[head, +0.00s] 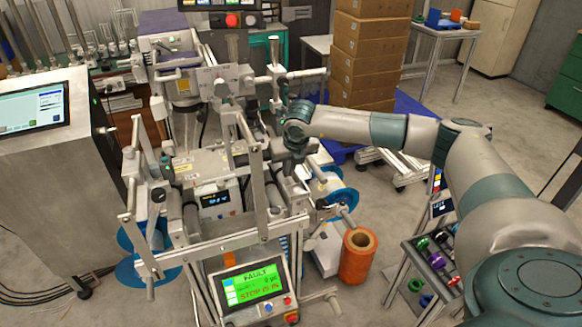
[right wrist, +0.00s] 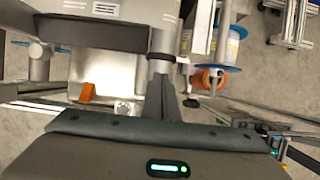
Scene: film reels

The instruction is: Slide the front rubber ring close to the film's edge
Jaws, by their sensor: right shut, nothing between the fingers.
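My right gripper (head: 298,158) reaches in from the right over the machine's rollers, with its fingers pointing down. In the right wrist view its shut fingers (right wrist: 172,98) are empty and lie beside a pale metal shaft. A dark band (right wrist: 182,58) around that shaft looks like a rubber ring; it is just beyond the fingertips, and I cannot tell whether they touch. In the head view the arm and gripper cover this spot. I cannot make out the film's edge. My left gripper is not in view.
The machine frame (head: 225,247) has upright bars and rollers close around the gripper. A blue-flanged reel (head: 343,196) and an orange roll (head: 354,270) are to the right. A cart (head: 432,262) holds coloured spools.

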